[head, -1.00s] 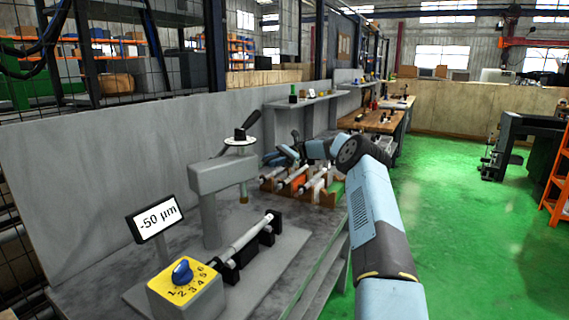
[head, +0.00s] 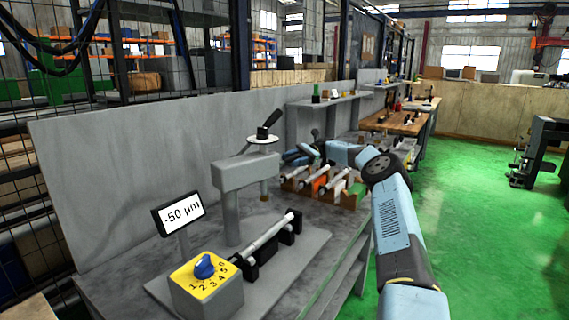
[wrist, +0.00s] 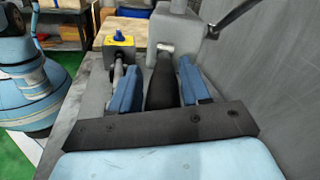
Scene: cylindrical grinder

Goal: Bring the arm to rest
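My gripper (wrist: 158,66) shows in the wrist view as two blue fingers standing apart above a dark crossbar. A dark shape lies between the fingers. I cannot tell what it is, but nothing is clearly clamped. In the head view my arm (head: 390,215) reaches forward along the bench and bends left at the elbow. Its blue end (head: 300,156) is by the rack of bars, beyond the grey measuring stand (head: 232,200). The fingers are too small there to read.
A yellow-topped selector box (head: 207,280) with a blue knob, a display (head: 180,213) reading -50 µm and a bar (head: 270,232) on black supports are on the bench. The rack (head: 350,200) holds several bars.

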